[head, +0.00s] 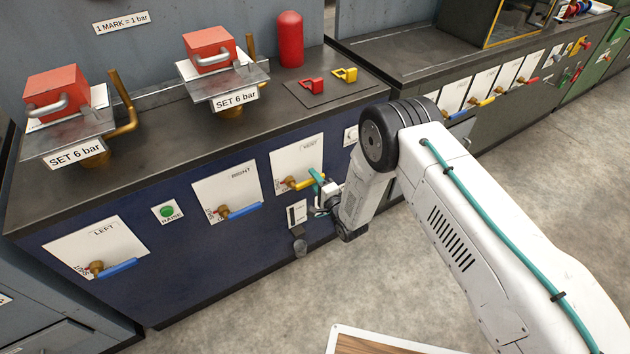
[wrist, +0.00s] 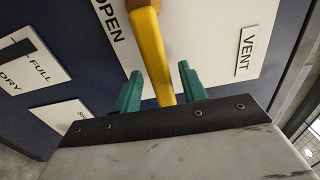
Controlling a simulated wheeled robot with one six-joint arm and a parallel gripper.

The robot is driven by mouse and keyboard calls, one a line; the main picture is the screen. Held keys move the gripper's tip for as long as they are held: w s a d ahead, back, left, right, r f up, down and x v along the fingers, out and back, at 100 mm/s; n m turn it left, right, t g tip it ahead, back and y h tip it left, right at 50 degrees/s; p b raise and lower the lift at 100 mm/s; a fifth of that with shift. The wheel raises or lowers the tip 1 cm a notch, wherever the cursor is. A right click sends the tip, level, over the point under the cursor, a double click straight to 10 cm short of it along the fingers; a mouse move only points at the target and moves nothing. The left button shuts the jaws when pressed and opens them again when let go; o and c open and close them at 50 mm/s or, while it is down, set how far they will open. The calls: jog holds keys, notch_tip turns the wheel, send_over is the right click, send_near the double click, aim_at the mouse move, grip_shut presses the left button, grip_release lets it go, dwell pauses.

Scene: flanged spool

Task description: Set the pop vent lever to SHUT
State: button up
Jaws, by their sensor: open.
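The vent lever (head: 303,184) is yellow with a brass hub, on the white VENT plate (head: 307,155) of the dark blue cabinet front. In the head view it points right from its hub, close to level. In the wrist view the lever (wrist: 154,55) runs down from its hub between the green fingers, with the word OPEN beside the hub. My gripper (head: 322,184) is open, with one finger on each side of the lever's outer part (wrist: 160,82). I cannot tell whether either finger touches it.
Blue levers sit on the RIGHT plate (head: 227,192) and LEFT plate (head: 96,250), left of the vent. A green RAISE button (head: 167,211) is between them. A FULL/DRY plate (head: 297,213) is below the vent.

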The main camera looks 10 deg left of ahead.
jog(key=v, duration=0.7)
jog(key=shift+s+d, duration=0.25)
